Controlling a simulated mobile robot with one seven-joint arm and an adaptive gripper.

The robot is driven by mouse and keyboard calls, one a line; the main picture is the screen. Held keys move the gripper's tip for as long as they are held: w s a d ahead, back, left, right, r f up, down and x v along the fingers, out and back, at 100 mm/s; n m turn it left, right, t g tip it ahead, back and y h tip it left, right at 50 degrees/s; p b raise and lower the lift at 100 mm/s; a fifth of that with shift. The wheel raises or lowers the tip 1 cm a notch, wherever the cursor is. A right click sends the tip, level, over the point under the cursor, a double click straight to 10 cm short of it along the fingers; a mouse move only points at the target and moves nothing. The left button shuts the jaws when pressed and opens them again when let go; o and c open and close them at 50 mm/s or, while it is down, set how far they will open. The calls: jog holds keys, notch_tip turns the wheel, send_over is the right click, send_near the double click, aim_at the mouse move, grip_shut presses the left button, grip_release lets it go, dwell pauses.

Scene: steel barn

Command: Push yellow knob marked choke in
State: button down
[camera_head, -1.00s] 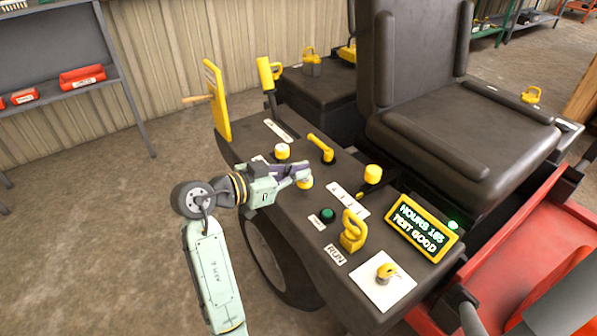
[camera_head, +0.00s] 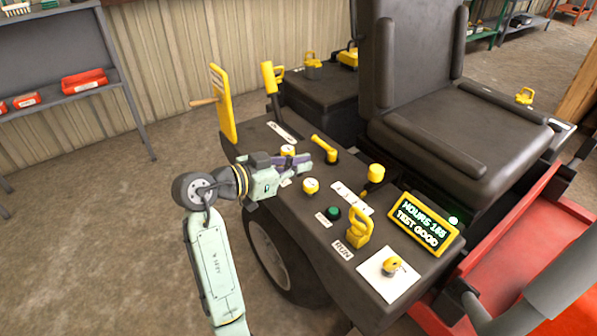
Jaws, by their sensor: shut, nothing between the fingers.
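Two round yellow knobs with pale tops stand on the dark control panel (camera_head: 405,262). The near knob (camera_head: 310,186) is in plain view, just below and right of my gripper. The far knob (camera_head: 288,150) shows only in part behind my gripper. I cannot read which of them is marked choke; the white labels near them are too small or covered. My gripper (camera_head: 304,162) is shut and empty, pointing right over the panel between the two knobs. I cannot tell whether it touches the far knob.
A tall yellow lever (camera_head: 222,103) rises at the panel's far left.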

jog(key=v, duration=0.8)
jog(key=shift+a+f+b, duration=0.2)
jog(key=shift+f+b, duration=0.05)
jog(key=shift+b, duration=0.1)
